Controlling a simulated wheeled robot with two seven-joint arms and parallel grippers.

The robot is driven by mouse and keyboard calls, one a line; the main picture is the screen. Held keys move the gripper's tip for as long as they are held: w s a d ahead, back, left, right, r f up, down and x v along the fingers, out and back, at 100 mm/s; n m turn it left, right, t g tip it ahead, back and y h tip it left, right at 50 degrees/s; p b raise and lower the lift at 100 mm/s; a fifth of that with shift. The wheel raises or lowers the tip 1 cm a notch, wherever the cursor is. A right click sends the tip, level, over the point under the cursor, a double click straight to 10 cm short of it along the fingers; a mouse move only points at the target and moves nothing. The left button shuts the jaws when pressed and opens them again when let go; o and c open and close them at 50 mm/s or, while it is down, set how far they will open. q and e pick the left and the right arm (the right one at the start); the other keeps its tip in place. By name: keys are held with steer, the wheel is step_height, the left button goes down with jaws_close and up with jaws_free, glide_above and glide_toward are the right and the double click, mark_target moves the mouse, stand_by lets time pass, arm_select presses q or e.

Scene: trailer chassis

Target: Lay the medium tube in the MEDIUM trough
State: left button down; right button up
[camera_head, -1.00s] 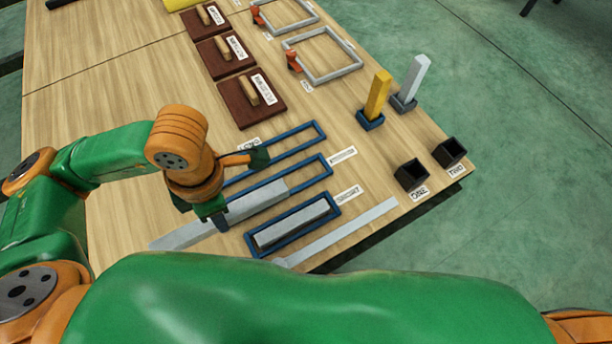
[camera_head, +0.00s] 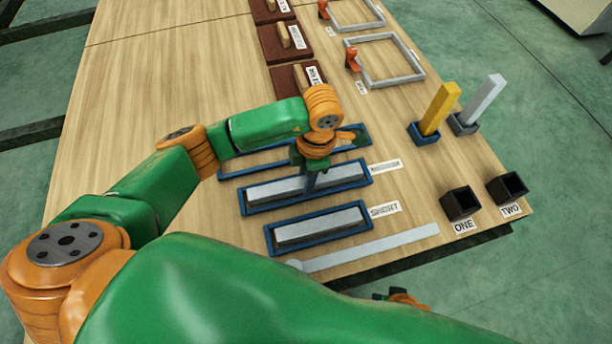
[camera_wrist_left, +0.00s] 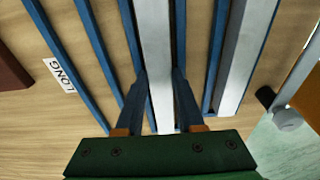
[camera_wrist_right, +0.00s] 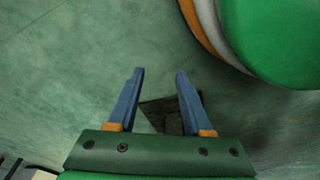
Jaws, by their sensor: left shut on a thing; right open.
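The medium tube (camera_head: 270,189) is a light grey bar lined up inside the blue MEDIUM trough (camera_head: 371,178). My left gripper (camera_head: 312,183) is shut on it near the middle, from above. In the left wrist view the tube (camera_wrist_left: 155,40) runs between the two blue fingers (camera_wrist_left: 160,75), with a blue rail on each side. I cannot tell whether it rests fully on the trough floor. My right gripper (camera_wrist_right: 160,75) is open and empty over the green floor in the right wrist view.
The SHORT trough (camera_head: 270,240) holds a grey tube (camera_head: 320,225). The LONG trough (camera_head: 232,172) is partly hidden by my left arm. A thin grey strip (camera_head: 370,248) lies along the near edge. Black boxes (camera_head: 461,204), upright bars and grey frames (camera_head: 385,60) stand right.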

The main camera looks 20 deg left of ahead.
arm_select(q)
steer(key=shift+f, duration=0.1)
arm_select(e)
steer(key=shift+w+r, duration=0.1)
arm_select(q)
steer(key=c, duration=0.5)
jaws_free()
arm_select(e)
steer(key=shift+w+r, duration=0.1)
steer(key=shift+r, duration=0.05)
arm_select(q)
step_height(320, 180, up, 3)
steer(key=shift+w+d+r+p, duration=0.1)
steer(key=shift+w+d+p, duration=0.05)
steer(key=shift+p, duration=0.45)
steer(key=r+p, duration=0.1)
steer(key=r, duration=0.5)
steer(key=d+r+p, duration=0.1)
steer(key=r, duration=0.2)
steer(key=shift+w+p, duration=0.25)
steer(key=shift+p, duration=0.1)
arm_select(e)
steer(key=s, duration=0.1)
steer(key=s+d+f, duration=0.1)
steer(key=s+d, duration=0.1)
steer(key=s, duration=0.1)
steer(key=shift+d+f, duration=0.2)
steer(key=shift+d, duration=0.05)
